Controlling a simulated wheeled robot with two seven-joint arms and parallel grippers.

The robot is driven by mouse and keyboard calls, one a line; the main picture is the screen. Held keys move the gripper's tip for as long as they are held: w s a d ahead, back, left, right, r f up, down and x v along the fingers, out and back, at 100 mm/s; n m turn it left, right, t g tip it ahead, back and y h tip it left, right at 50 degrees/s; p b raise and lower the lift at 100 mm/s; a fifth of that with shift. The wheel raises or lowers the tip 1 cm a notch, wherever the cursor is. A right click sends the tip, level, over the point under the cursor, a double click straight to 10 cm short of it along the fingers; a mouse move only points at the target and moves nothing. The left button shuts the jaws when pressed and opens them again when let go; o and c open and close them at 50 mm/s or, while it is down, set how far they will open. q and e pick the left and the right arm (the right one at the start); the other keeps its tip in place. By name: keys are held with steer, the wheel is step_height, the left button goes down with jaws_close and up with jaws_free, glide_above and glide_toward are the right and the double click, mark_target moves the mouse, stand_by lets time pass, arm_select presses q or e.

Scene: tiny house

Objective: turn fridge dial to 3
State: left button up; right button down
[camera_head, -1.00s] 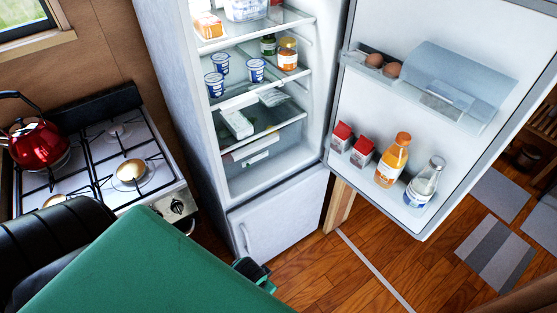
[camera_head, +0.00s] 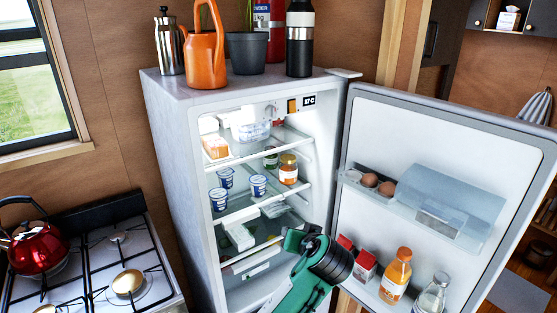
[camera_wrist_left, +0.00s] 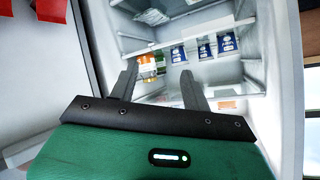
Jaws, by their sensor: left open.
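The fridge (camera_head: 180,150) stands with its door (camera_head: 440,130) wide open to the right. At the top inside, a small orange-yellow panel (camera_head: 292,105) sits beside a dark display (camera_head: 309,101); a dial's number cannot be read here. My left arm rises in front of the lower shelves in the head view, its fingertips not clear there. In the left wrist view my left gripper (camera_wrist_left: 160,78) is open and empty, its two dark fingers pointing into the fridge towards the shelves. No dial shows clearly in that view. My right gripper is not in view.
Yogurt cups (camera_head: 258,185) and jars (camera_head: 288,168) stand on the middle shelf. The door holds eggs (camera_head: 378,184), cartons, an orange bottle (camera_head: 396,275) and a clear bottle (camera_head: 432,294). A stove with a red kettle (camera_head: 38,250) is at left. An orange watering can (camera_head: 205,55) stands on top.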

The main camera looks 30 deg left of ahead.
arm_select(q)
steer(key=w+r+n+y, duration=0.2)
steer(key=w+r, duration=0.1)
steer(key=r, duration=0.4)
steer(key=w+r+n+y, duration=0.2)
steer(key=r, duration=0.5)
steer(key=n+g+y, duration=0.1)
steer(key=n+y, duration=0.3)
steer(key=n, duration=0.1)
glide_toward(275, 109)
steer(key=shift+m, duration=0.3)
steer(key=p+x, duration=0.6)
steer(key=x, duration=0.1)
steer(key=shift+w+a+r+p, duration=0.15)
steer(key=shift+a+p, duration=0.15)
steer(key=shift+a, duration=0.05)
steer(key=shift+w+a, duration=0.15)
steer(key=shift+a, duration=0.2)
steer(key=c, duration=1)
